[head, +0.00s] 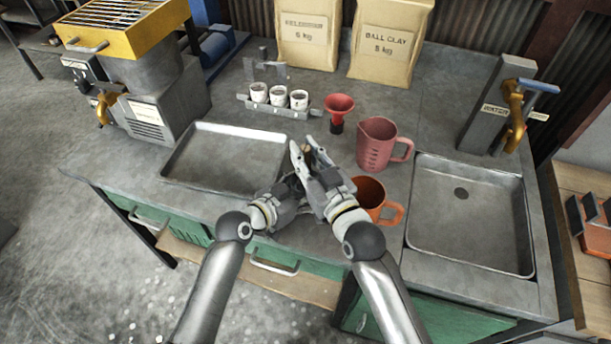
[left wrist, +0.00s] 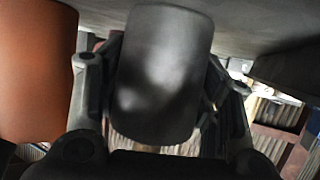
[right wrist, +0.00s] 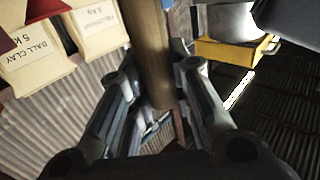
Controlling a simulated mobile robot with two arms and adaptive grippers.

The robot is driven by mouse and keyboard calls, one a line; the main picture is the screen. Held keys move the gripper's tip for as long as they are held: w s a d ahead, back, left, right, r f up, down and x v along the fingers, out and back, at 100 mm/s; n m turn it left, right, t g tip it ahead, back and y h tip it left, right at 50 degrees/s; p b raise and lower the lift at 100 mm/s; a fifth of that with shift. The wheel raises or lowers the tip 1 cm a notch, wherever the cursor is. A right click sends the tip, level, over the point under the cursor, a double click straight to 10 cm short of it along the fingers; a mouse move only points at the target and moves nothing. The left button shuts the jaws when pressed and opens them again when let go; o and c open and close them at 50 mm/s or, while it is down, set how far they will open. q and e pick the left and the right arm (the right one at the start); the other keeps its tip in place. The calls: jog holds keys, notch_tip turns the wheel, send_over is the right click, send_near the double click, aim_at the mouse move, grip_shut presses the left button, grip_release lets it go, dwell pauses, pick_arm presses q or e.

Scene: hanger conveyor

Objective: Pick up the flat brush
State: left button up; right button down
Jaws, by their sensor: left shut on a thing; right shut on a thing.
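My right gripper (head: 313,153) points up and away over the bench between the tray and the cups. It is shut on a wooden handle, which I take for the flat brush (right wrist: 150,50); a small brown bit of it shows between the fingers in the head view (head: 307,149). My left gripper (head: 290,190) is close beside the right one, low over the bench. In the left wrist view a dark rounded thing (left wrist: 160,75) fills the space between its fingers. The brush's bristles cannot be made out, and the left fingertips are partly hidden.
An orange mug (head: 369,193) stands close right of my right gripper. A pink measuring jug (head: 376,146) and red funnel (head: 339,104) stand behind. An empty metal tray (head: 222,157) lies left, a sink (head: 470,215) right. A rack with white cups (head: 278,97) is farther back.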

notch_tip(320, 180, up, 10)
jog(key=shift+r, duration=0.1)
dwell(0.5)
pick_arm(q)
jog(key=o, duration=1.3)
jog(key=shift+c, duration=0.2)
